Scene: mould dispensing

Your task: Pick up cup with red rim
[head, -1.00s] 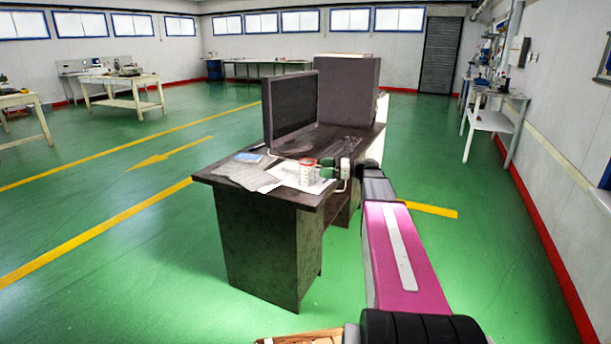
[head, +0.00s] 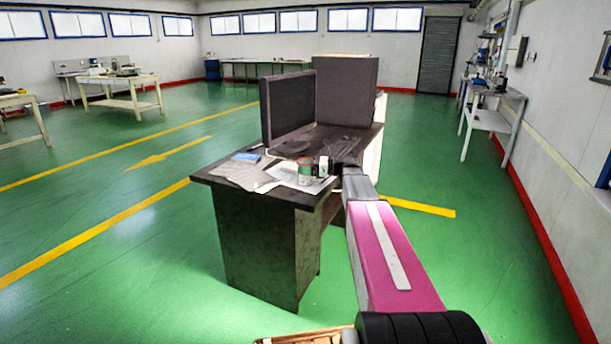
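The cup with a red rim (head: 305,173) is small and pale. It is upright on the near part of the dark desk, on or beside some white sheets. My gripper (head: 320,168) is at the cup's right side, low over the desk top, with my arm reaching in from the lower right. The fingers are very small here and merge with the cup. I cannot tell whether they touch it or how far apart they are.
The dark desk (head: 259,245) carries papers (head: 240,172), a small blue item (head: 247,157), a dark upright panel (head: 288,107) and a large dark box (head: 346,90) behind. Open green floor surrounds it. A wall bench (head: 489,118) stands at the right.

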